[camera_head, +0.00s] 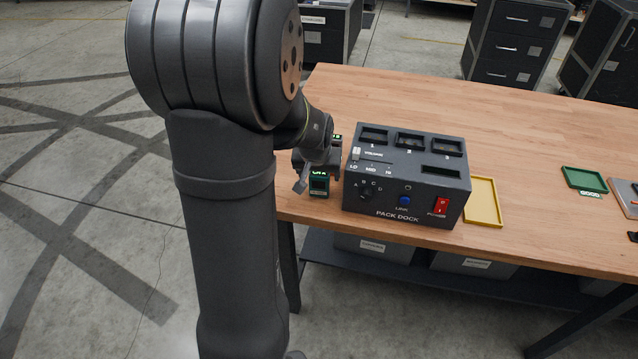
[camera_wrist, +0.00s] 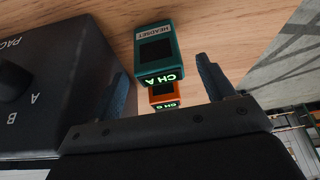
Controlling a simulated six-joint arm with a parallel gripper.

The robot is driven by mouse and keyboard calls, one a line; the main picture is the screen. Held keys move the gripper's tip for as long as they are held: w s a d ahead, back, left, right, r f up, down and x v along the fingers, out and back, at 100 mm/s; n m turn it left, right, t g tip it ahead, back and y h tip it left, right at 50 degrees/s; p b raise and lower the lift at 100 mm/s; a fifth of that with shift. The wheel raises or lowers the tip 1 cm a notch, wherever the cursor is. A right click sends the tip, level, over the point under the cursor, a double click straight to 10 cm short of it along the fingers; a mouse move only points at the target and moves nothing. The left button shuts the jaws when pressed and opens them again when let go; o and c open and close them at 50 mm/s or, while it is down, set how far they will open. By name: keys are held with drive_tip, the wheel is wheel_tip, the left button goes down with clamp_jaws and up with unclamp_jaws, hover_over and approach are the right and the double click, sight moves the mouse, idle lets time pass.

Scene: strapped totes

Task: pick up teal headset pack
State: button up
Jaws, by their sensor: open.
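The teal headset pack (camera_wrist: 157,48) stands on the wooden table in the wrist view, with a "HEADSET" label, a dark screen and a lit green "CH A" end. In the head view the teal pack (camera_head: 319,184) shows at the table's left edge, left of the pack dock. My gripper (camera_wrist: 166,82) is open; its two fingers show in the wrist view, one on each side of the line to the teal pack. The pack looks a little beyond the fingertips, apart from them. In the head view my gripper (camera_head: 314,177) is by the pack and partly hides it.
The black pack dock (camera_head: 405,187) is close on the gripper's right in the head view. An orange pack (camera_wrist: 163,94) marked with green text is near the teal one. A yellow tray (camera_head: 483,202) and a green tray (camera_head: 584,179) lie farther right. The table's back is clear.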

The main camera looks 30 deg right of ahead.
sight(320, 180)
drive_tip(key=x, duration=0.4)
drive_tip(key=shift+f, duration=0.4)
